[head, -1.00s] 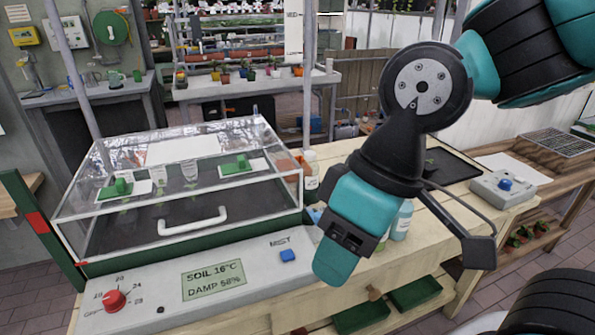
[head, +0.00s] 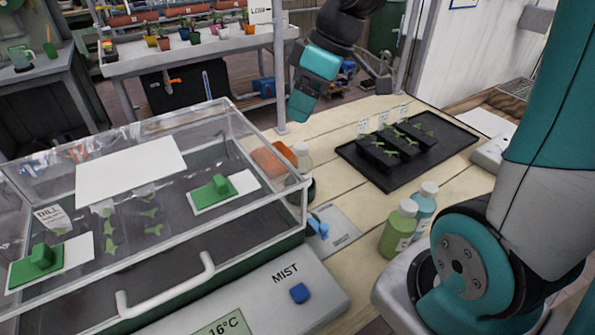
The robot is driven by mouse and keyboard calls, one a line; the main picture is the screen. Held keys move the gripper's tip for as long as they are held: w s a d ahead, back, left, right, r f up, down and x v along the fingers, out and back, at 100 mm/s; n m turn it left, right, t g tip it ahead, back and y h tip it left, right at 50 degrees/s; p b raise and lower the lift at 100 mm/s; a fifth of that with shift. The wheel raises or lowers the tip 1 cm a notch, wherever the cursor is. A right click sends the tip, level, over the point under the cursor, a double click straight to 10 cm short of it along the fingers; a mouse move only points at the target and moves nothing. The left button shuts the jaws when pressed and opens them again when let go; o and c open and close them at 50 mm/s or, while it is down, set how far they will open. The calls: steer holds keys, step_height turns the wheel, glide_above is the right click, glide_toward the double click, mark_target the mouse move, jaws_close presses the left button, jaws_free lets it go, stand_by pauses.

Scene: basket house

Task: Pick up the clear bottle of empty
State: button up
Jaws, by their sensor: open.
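A clear, pale bottle with a white cap (head: 302,156) stands upright at the right side of the glass-lidded propagator, on the wooden bench. Its lower part is partly hidden by the propagator's edge, and I cannot tell whether it is empty. A green bottle (head: 398,230) and a blue bottle (head: 424,206), both pale-capped, stand together farther right. My gripper (head: 338,95) is open, beyond the bench's back edge in the picture and above the clear bottle. It is apart from all the bottles, and nothing shows between its fingers.
The propagator (head: 262,234) with its white handle fills the left. A black tray (head: 371,177) with seedlings lies at the back right. A terracotta-coloured block (head: 268,163) and a blue-topped item (head: 318,226) are near the clear bottle. Bare planks lie between bottle and tray.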

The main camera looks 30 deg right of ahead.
steer(key=t, duration=0.1)
glide_toward(301, 145)
steer(key=shift+n+h, duration=0.3)
steer(key=p+x, duration=0.1)
steer(key=x, duration=0.3)
steer(key=shift+f, duration=0.2)
steer(key=shift+a+p+x, duration=0.15)
steer(key=shift+p+x, duration=0.15)
steer(key=shift+x, duration=1.2)
steer(key=shift+a+p+x, duration=0.2)
steer(key=shift+p+x, duration=0.1)
steer(key=shift+x, duration=1.2)
steer(key=shift+r, duration=0.1)
steer(key=c, duration=1.2)
